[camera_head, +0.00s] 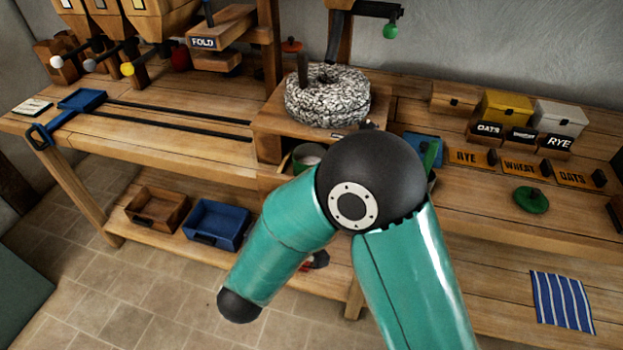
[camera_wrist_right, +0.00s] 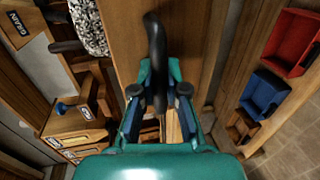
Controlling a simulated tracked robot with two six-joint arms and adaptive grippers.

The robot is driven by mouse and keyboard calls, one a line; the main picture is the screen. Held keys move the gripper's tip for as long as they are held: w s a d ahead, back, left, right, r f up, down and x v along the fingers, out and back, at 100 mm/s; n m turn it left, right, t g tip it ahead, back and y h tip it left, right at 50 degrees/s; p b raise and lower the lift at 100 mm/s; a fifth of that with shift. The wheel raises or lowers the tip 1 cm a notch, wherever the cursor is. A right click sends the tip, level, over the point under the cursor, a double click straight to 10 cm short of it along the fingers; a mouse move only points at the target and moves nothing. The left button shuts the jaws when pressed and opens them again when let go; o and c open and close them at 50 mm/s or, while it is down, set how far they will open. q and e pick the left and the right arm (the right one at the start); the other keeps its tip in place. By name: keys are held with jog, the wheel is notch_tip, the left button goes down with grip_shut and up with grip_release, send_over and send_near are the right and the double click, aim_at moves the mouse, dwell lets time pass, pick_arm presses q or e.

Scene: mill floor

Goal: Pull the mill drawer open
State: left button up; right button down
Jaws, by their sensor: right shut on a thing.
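The mill is a speckled grey round stone (camera_head: 328,97) on a wooden block on the bench in the head view. It also shows at the upper left of the right wrist view (camera_wrist_right: 88,25). The drawer area below the stone is mostly hidden behind my teal right arm, so I cannot tell how far the drawer stands out. In the right wrist view my right gripper (camera_wrist_right: 159,93) is shut on a dark curved handle (camera_wrist_right: 155,45), in front of a plain wooden face. My right gripper is hidden in the head view. My left gripper is not in view.
A green-rimmed bowl (camera_head: 307,157) stands below the stone, beside my arm. A blue bin (camera_head: 216,225) and a wooden bin (camera_head: 157,209) sit on the lower shelf. Labelled boxes (camera_head: 505,112) and a green lid (camera_head: 530,199) are on the right bench. The left bench has free room.

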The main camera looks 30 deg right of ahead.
jog(key=shift+s+a+f+p, duration=0.1)
jog(key=shift+s+a+p, duration=0.8)
jog(key=shift+s+a, duration=1.1)
jog(key=c, duration=1.4)
grip_release()
jog(key=shift+w, duration=0.1)
jog(key=shift+c, duration=0.2)
